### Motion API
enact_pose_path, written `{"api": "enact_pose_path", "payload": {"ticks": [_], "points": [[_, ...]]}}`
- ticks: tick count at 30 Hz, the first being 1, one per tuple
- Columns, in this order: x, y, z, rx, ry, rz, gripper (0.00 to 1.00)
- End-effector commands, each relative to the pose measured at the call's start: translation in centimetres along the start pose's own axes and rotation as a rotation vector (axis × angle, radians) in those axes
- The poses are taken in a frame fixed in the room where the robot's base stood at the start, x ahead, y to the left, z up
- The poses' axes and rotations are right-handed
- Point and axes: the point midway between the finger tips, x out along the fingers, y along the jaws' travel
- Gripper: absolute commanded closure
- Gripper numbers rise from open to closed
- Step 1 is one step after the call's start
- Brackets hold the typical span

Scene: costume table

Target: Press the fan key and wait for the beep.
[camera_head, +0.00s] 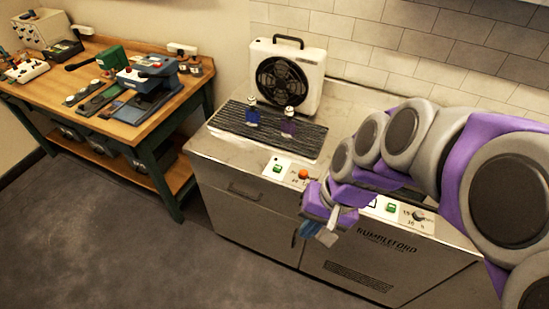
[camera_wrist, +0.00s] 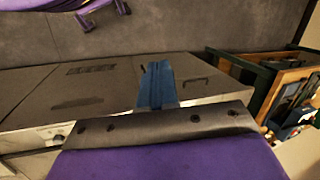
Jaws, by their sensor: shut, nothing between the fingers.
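A white box fan (camera_head: 312,62) with a dark round grille stands at the back of the steel counter unit. The unit's front panel carries a green key (camera_head: 278,169) and an orange knob (camera_head: 303,174) on the left, and another green key (camera_head: 391,207) and a dial (camera_head: 418,215) on the right. I cannot read which one is the fan key. My gripper (camera_head: 316,231) is shut and empty, in front of the unit below the panel's middle, apart from both green keys. Its blue finger shows in the wrist view (camera_wrist: 157,88). My arm hides the panel's middle.
A wooden workbench (camera_head: 130,135) with devices stands at left. The floor in front is clear.

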Motion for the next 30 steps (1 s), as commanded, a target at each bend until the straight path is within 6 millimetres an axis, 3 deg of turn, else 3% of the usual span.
{"api": "enact_pose_path", "payload": {"ticks": [9, 15, 20, 24, 30], "points": [[3.0, -10.5, -12.1, 0.291, 0.035, -0.309, 1.0], [5.9, -14.0, -20.2, 0.55, 0.06, -0.457, 1.0], [8.5, -13.4, -26.9, 0.788, 0.085, -0.55, 1.0], [10.8, -11.6, -31.7, 0.976, 0.112, -0.602, 1.0], [13.5, -9.9, -35.3, 1.139, 0.151, -0.627, 1.0]]}}
